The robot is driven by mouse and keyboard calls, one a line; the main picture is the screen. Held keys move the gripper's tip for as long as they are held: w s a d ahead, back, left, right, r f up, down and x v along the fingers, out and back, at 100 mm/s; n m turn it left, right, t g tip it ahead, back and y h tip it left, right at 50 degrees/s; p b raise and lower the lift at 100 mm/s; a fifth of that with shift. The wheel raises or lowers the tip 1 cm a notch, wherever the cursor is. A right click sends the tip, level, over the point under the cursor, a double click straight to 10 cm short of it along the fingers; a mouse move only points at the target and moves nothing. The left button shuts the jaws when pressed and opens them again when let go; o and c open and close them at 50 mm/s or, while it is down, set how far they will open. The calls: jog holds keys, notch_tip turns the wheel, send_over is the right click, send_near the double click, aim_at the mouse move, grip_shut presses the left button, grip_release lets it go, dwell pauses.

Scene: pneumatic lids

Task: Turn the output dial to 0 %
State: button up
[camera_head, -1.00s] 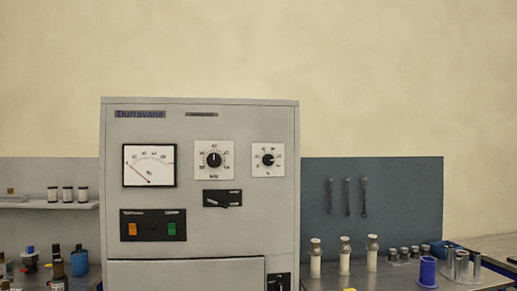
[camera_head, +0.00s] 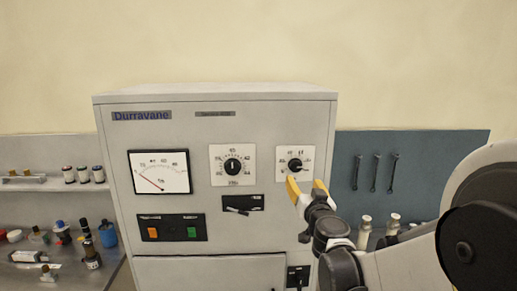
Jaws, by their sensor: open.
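A grey cabinet marked Durravane (camera_head: 115,205) carries two round black dials on white plates. The right dial (camera_head: 295,165) is the smaller one, and its plate has a "%"-like mark hard to read at this size. The left dial (camera_head: 232,166) has a larger scale. My gripper (camera_head: 307,187) has yellow fingertips, open and empty, just below the right dial's plate in the picture. I cannot tell whether they touch the panel. The dial's knob is not between the fingers.
Orange and green buttons (camera_head: 172,228) are at the lower left. Wrenches (camera_head: 376,173) hang on the blue board at right. Bottles and jars (camera_head: 88,250) crowd the left bench.

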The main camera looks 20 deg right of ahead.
aim_at(296, 168)
jog(key=p+x, duration=0.1)
jog(key=x, duration=0.9)
jog(key=shift+w, duration=0.3)
jog(key=shift+s, duration=0.1)
jog(key=c, duration=1.2)
